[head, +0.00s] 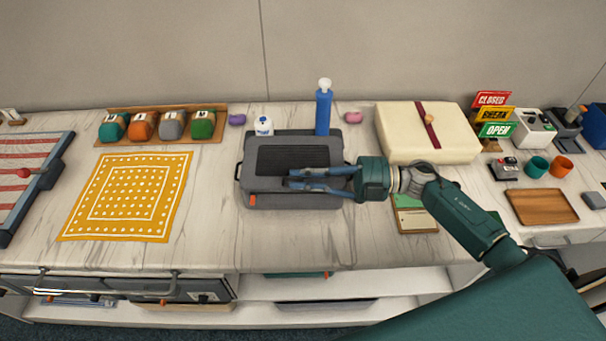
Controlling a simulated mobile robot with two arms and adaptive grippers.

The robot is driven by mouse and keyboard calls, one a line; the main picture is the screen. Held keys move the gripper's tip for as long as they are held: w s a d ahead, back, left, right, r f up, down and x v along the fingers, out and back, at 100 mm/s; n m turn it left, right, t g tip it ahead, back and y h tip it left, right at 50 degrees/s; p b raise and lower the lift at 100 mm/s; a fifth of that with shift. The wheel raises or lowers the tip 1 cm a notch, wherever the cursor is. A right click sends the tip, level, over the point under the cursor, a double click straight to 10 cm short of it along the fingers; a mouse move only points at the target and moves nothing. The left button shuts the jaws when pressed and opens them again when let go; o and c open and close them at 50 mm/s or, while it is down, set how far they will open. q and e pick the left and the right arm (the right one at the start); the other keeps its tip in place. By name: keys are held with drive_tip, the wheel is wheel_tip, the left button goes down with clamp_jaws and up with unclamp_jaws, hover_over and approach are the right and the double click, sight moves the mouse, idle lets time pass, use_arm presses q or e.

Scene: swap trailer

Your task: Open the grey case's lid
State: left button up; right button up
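The grey case (262,183) lies on the worktop in the middle of the head view. Its lid has a dark ribbed panel (290,157) and looks down, though I cannot tell whether a small gap shows. An orange latch (253,200) is at the front left corner; a dark handle is on the left side. My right gripper (289,178) reaches in from the right over the case's front part. Its two blue fingers are apart with nothing seen between them. They hide part of the front edge; contact with the case cannot be told. My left gripper is not in view.
Behind the case stand a blue bottle (323,112) and a white bottle (264,126). A cream box (440,140) with a red strap is at right. A yellow cloth (170,160) lies left, with caps on a wooden board (152,109) behind it. The worktop in front is clear.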

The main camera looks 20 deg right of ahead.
drive_tip(key=shift+c, duration=0.3)
clamp_jaws()
drive_tip(key=shift+r, duration=0.1)
